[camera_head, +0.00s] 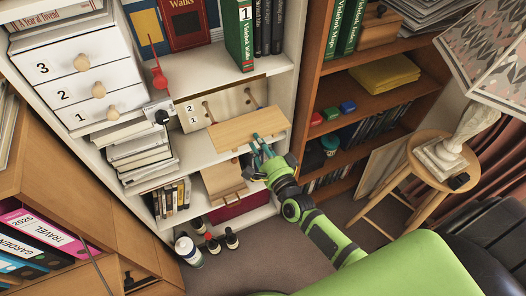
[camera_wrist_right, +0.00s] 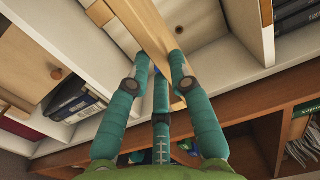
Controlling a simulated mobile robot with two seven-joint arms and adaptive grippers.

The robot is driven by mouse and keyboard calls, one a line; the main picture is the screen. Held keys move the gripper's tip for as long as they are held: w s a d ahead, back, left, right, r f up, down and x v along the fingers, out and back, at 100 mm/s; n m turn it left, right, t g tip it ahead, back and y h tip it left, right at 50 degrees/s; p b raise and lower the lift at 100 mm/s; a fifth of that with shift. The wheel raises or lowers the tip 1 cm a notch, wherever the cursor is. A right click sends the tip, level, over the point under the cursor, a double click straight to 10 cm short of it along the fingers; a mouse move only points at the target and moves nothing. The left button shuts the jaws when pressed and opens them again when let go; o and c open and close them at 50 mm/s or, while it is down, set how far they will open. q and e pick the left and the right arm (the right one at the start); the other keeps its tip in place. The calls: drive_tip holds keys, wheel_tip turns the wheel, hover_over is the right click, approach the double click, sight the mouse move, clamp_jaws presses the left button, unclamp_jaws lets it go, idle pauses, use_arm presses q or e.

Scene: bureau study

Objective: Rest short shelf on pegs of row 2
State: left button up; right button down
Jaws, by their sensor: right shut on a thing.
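The short shelf (camera_head: 235,131) is a light wooden board. My right gripper (camera_head: 259,144) is shut on its front edge in the head view and holds it roughly level. In the right wrist view, the short shelf (camera_wrist_right: 152,32) runs up between the teal fingers (camera_wrist_right: 160,75). Behind and above it stands a pale peg panel (camera_head: 228,104) marked 2 above 1, with dark round pegs (camera_head: 250,97) showing. The board hides the panel's lower part. I cannot tell whether the board touches any peg. My left gripper is not in view.
The panel stands in a white bookcase. A brown bookcase (camera_head: 308,95) is at right.

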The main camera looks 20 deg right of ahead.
sight(245, 120)
drive_tip(key=w+b, duration=0.2)
drive_tip(key=w, duration=0.4)
drive_tip(key=shift+a, duration=0.1)
drive_tip(key=w+b, duration=0.2)
drive_tip(key=w, duration=0.2)
drive_tip(key=shift+w+a, duration=0.1)
drive_tip(key=shift+w, duration=0.05)
drive_tip(key=shift+w+a+b, duration=0.1)
drive_tip(key=shift+w+b, duration=1.65)
drive_tip(key=shift+w, duration=0.9)
drive_tip(key=shift+f, duration=0.1)
drive_tip(key=shift+s+f+b, duration=0.1)
drive_tip(key=shift+f+b, duration=0.15)
drive_tip(key=shift+b, duration=0.05)
drive_tip(key=shift+f+b, duration=1.5)
drive_tip(key=c, duration=1.3)
unclamp_jaws()
